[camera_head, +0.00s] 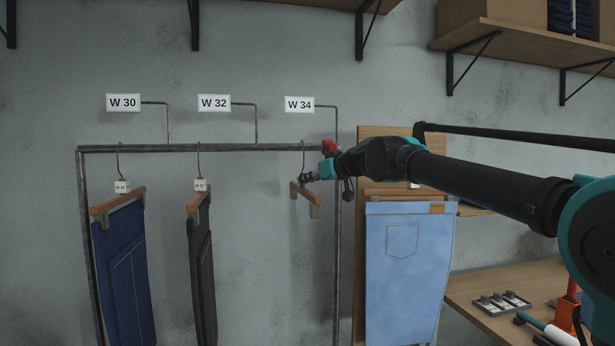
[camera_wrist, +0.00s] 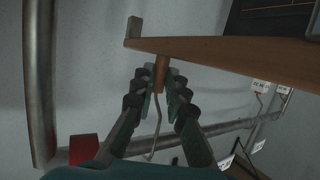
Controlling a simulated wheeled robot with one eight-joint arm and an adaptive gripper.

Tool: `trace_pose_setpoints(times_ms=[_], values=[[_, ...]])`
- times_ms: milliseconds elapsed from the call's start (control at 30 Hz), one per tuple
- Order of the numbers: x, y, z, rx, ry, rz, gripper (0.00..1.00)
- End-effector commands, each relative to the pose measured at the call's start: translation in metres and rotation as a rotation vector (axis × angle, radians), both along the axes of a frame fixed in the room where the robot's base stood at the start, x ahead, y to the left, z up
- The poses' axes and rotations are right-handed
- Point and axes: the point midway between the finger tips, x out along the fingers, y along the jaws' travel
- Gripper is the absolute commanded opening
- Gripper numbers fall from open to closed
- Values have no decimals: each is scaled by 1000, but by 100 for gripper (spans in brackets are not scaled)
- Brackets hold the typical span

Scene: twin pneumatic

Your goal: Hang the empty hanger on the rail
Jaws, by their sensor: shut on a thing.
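The empty wooden hanger (camera_head: 306,193) hangs below the right end of the metal rail (camera_head: 240,147), under the W 34 sign (camera_head: 299,104), with no garment on it. My gripper (camera_head: 316,176) is shut on the hanger's neck. In the wrist view my gripper's fingers (camera_wrist: 160,88) pinch the brown neck (camera_wrist: 161,72), and the wooden bar (camera_wrist: 230,55) extends to the right. The hook (camera_wrist: 155,132) crosses the rail (camera_wrist: 200,137) in that view. In the head view the hook's top is at rail height; I cannot tell whether it rests on the rail.
Dark blue trousers (camera_head: 124,270) and dark trousers (camera_head: 200,250) hang on the rail under the W 30 and W 32 signs. The right post (camera_head: 337,250) stands close to my gripper. Light blue jeans (camera_head: 405,270) and a workbench (camera_head: 470,300) are to the right.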

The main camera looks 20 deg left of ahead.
Motion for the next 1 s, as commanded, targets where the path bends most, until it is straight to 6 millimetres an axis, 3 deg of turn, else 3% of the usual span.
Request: trace_pose_setpoints(times_ms=[300,333,533,833,1000], values=[[0,0,-1,0,0,0,0],[0,0,-1,0,0,0,14],[0,0,-1,0,0,0,37],[-1,-1,-1,0,0,0,37],[-8,-15,4,0,0,-2,37]])
